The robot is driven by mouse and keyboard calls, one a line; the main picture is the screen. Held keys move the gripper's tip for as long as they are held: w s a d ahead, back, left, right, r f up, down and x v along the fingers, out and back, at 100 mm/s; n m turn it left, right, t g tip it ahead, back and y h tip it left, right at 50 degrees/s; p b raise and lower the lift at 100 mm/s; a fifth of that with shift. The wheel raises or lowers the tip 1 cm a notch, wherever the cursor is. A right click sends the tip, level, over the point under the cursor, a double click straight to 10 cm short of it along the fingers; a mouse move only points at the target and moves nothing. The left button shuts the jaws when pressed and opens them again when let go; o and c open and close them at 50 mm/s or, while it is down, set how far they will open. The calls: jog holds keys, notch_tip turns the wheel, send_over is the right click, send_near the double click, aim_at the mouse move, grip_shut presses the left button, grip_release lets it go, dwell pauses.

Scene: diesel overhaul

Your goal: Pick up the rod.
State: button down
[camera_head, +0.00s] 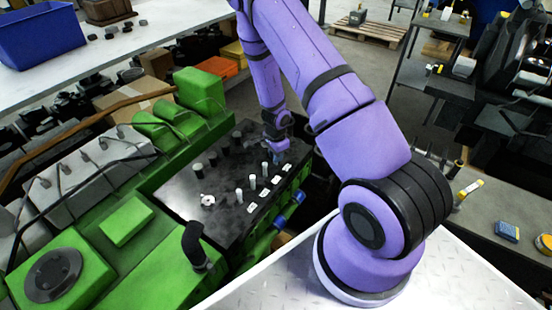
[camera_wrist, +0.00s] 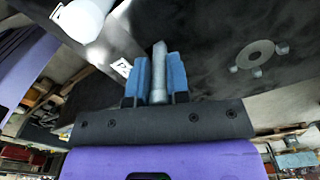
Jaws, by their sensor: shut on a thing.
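A slim grey rod (camera_wrist: 158,70) stands between the two blue fingers of my gripper (camera_wrist: 157,80) in the wrist view. The fingers are closed against its sides, and its lower end is hidden behind the gripper's dark front. In the head view my gripper (camera_head: 277,155) is over the far right part of the black plate (camera_head: 225,222), where the held rod is too small to make out. I cannot tell whether the rod still touches the plate. Other light rods stand on the plate, one at the middle (camera_head: 238,196) and one nearer my gripper (camera_head: 253,182).
A white ring-shaped part (camera_head: 208,200) and several small white labels (camera_head: 264,193) lie on the plate. A black bent pipe (camera_head: 193,243) rises at its near edge. The green engine (camera_head: 127,222) surrounds the plate on the left. A blue bin (camera_head: 40,38) is far left.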

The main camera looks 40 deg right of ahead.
notch_tip(320, 180, up, 21)
jog(key=shift+r, duration=0.2)
dwell(1.3)
jog(key=shift+r, duration=0.1)
notch_tip(320, 180, up, 7)
dwell(0.8)
